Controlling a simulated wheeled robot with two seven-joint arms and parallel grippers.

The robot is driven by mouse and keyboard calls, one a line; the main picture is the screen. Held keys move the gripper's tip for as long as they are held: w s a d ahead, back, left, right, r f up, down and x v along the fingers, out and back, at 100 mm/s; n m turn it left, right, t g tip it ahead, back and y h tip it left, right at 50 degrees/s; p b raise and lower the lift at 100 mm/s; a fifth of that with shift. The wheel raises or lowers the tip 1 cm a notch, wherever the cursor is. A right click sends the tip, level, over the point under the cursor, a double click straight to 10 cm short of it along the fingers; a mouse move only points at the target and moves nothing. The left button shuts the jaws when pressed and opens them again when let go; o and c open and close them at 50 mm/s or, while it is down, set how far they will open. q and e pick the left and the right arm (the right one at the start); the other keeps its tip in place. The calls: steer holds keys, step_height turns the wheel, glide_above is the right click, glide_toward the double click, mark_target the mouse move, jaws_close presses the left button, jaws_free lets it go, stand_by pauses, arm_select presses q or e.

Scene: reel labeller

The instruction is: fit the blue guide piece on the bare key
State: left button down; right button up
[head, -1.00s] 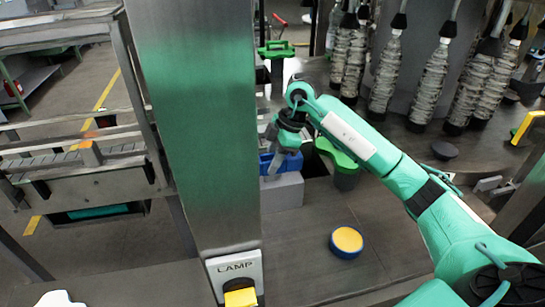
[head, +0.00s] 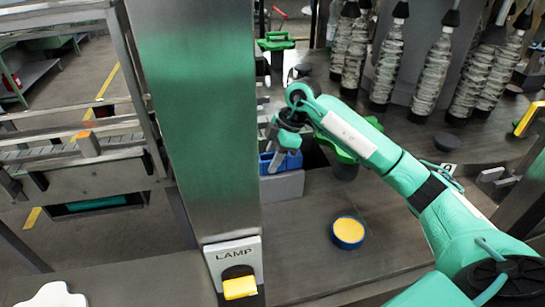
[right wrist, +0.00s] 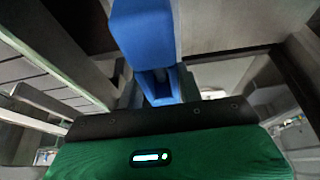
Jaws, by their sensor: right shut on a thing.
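My right gripper (head: 278,160) reaches in behind the green-grey post, low over the bench. It is shut on a blue piece (head: 292,161), which I take for the guide piece. The blue piece shows just above a grey block (head: 283,187), and the post hides part of it. In the right wrist view the blue piece (right wrist: 144,38) stands large at the top centre, with a hollow blue part below it near the gripper body. I cannot make out the bare key, or whether the piece touches anything. My left gripper is not in view.
The wide post (head: 196,120) with a LAMP switch (head: 239,288) blocks the view at the left. A blue disc with a yellow top (head: 347,232) lies on the bench. A green-topped part (head: 345,168) stands close right of the gripper. Several wrapped columns (head: 433,75) stand behind.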

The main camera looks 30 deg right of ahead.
steer(key=o, duration=1.2)
steer(key=b+v, duration=0.3)
steer(key=v, duration=1)
steer(key=shift+s+d+r, duration=0.1)
steer(key=shift+d+r, duration=0.1)
steer(key=shift+r, duration=0.15)
steer(key=shift+f, duration=0.1)
